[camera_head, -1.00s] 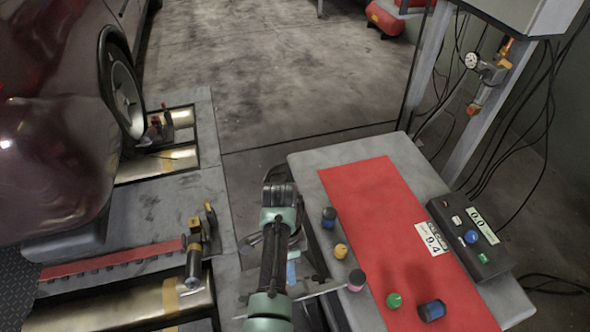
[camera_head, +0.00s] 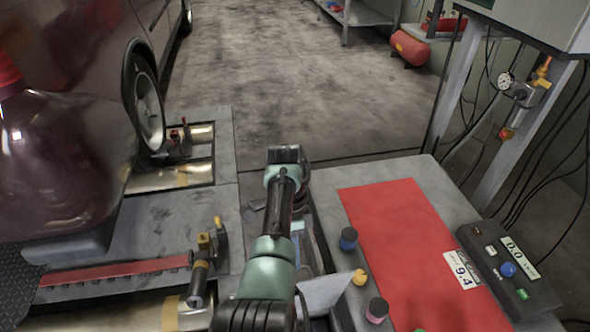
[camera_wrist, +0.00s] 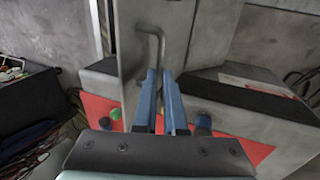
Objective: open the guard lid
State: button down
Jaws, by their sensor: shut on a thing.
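The guard lid (camera_wrist: 180,38) is a flat grey plate that fills the upper middle of the wrist view, standing steeply there. Its bent metal rod handle (camera_wrist: 161,50) runs down between the blue fingers of my gripper (camera_wrist: 162,74). My gripper is shut on this handle; the exact contact is partly hidden by the fingers. In the head view a pale tilted panel (camera_head: 325,291), seemingly the lid, shows beside my arm at the bench's left edge. My arm hides the gripper there.
The grey bench (camera_head: 440,190) with a red mat (camera_head: 405,225) lies right of my arm. A control box (camera_head: 495,262) sits at right. A car (camera_head: 70,150) stands on rollers at left.

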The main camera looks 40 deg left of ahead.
jog(key=shift+x, duration=1.25)
jog(key=c, duration=1.3)
grip_release()
jog(key=shift+o, duration=1.3)
jog(key=shift+w+f, duration=0.1)
jog(key=shift+f, duration=0.15)
jog(key=shift+o, duration=0.6)
jog(key=shift+a+r, duration=0.1)
jog(key=shift+r, duration=0.05)
jog(key=p+v, duration=0.1)
jog(key=v, duration=1.2)
jog(key=shift+p, duration=0.3)
jog(key=shift+r, duration=0.1)
